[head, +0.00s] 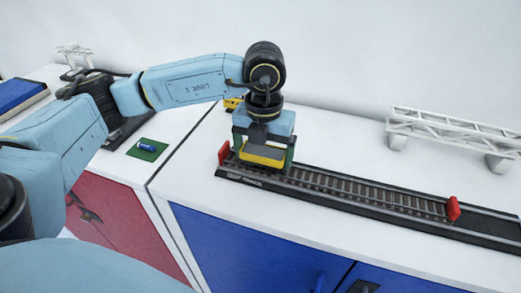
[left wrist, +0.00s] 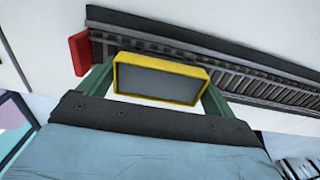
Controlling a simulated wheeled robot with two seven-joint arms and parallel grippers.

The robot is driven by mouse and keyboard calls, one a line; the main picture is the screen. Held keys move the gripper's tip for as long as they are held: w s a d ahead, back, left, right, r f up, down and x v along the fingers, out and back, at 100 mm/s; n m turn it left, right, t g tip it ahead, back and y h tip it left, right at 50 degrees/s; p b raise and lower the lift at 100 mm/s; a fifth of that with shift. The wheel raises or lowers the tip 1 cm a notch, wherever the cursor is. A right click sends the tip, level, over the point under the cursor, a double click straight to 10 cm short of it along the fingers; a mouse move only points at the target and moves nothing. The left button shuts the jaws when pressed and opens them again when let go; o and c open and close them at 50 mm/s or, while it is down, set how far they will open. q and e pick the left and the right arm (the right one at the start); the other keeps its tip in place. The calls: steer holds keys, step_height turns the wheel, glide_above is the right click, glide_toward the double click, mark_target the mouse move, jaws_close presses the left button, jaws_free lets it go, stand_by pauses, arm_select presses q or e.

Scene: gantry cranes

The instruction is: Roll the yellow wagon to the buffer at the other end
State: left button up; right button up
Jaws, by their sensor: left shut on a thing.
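The yellow wagon (head: 262,160), an open box with a grey inside, stands on the track (head: 350,187) near its left end. It also shows in the left wrist view (left wrist: 160,79), between green fingers. My left gripper (head: 264,146) is over the wagon from above and shut on it. One red buffer (head: 224,152) is just left of the wagon, and it shows in the left wrist view (left wrist: 80,52). The other red buffer (head: 453,208) is toward the right end of the track. The rails between the wagon and the right buffer are bare. My right gripper is not in view.
A white truss gantry (head: 450,130) stands behind the track at the right. A small yellow object (head: 233,103) is behind my gripper. A green mat (head: 148,149) with a blue cylinder (head: 147,147) lies on the left counter. A blue tray (head: 18,95) is at far left.

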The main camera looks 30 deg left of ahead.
mark_target(417, 204)
arm_select(q)
steer(key=shift+w+d+f+b, duration=0.15)
steer(key=shift+w+d, duration=0.25)
steer(key=shift+d, duration=1.4)
steer(key=shift+w+d+r+b, duration=0.15)
steer(key=shift+w+d, duration=0.25)
steer(key=shift+d, duration=1.35)
steer(key=shift+w+d+f+b, duration=0.15)
steer(key=shift+w+d, duration=0.25)
steer(key=shift+d, duration=1.4)
steer(key=shift+w+d+f+b, duration=0.1)
steer(key=shift+w+d+b, duration=0.15)
steer(key=shift+d, duration=1.1)
steer(key=shift+w+d+f+b, duration=0.1)
steer(key=shift+w+d+b, duration=0.2)
steer(key=shift+d, duration=1.05)
steer(key=shift+w+d+b, duration=0.1)
steer(key=shift+w+d, duration=0.25)
steer(key=shift+d, duration=1)
steer(key=shift+d, duration=0.1)
steer(key=shift+w+d+f+b, duration=0.1)
steer(key=shift+w+d+b, duration=0.35)
steer(key=shift+d, duration=1.7)
steer(key=shift+w+d+r+b, duration=0.1)
steer(key=shift+w+d+b, duration=0.35)
steer(key=shift+d, duration=1.7)
steer(key=shift+w+d+f+b, duration=0.15)
steer(key=shift+w+d, duration=0.55)
steer(key=shift+d, duration=1.45)
